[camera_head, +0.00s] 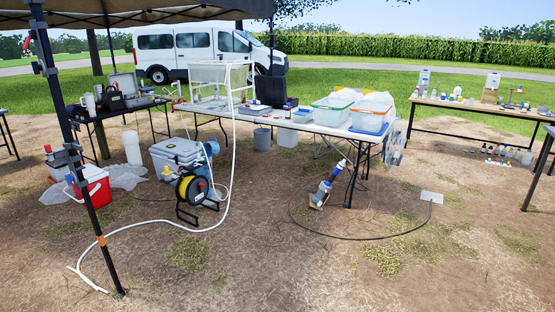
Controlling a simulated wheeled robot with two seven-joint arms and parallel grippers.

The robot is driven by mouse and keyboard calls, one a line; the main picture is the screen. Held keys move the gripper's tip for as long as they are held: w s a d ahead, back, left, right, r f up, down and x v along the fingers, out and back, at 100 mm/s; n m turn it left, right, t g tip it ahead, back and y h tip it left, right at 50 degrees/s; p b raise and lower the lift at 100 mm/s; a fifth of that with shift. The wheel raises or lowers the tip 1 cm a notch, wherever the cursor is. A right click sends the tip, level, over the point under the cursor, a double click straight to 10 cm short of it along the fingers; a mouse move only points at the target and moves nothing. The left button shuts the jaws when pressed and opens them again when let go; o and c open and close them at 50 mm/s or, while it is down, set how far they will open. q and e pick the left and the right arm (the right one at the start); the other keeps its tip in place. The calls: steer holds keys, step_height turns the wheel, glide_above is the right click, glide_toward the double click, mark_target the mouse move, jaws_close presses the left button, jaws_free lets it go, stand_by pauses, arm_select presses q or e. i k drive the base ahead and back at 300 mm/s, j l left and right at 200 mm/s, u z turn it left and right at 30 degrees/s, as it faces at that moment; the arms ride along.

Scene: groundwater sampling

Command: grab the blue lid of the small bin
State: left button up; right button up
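Two clear bins stand at the right end of the long white table. One bin has a green rim (333,103), and the other has an orange rim (371,107). A flat blue piece (369,133) shows at the table's front right corner, below the orange-rimmed bin. It looks like a lid or tray, but I cannot tell which, and the bin hides part of it. I cannot make out a separate small bin with a blue lid. Neither of my grippers is in view.
The white table (290,124) is some distance ahead. A yellow-and-black reel (193,188), a white hose (160,225), a blue-and-grey tool (326,188) and a dark cable (375,238) are on the ground. A tent pole (80,180) stands left. The front ground is mostly clear.

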mark_target(304, 111)
steer(key=i, duration=5.3)
steer(key=i+l+u, duration=0.15)
steer(key=i, duration=0.4)
steer(key=i+l+u, duration=0.15)
steer(key=i, duration=0.35)
steer(key=i+l+u, duration=0.15)
steer(key=i+l, duration=0.2)
steer(key=i, duration=0.2)
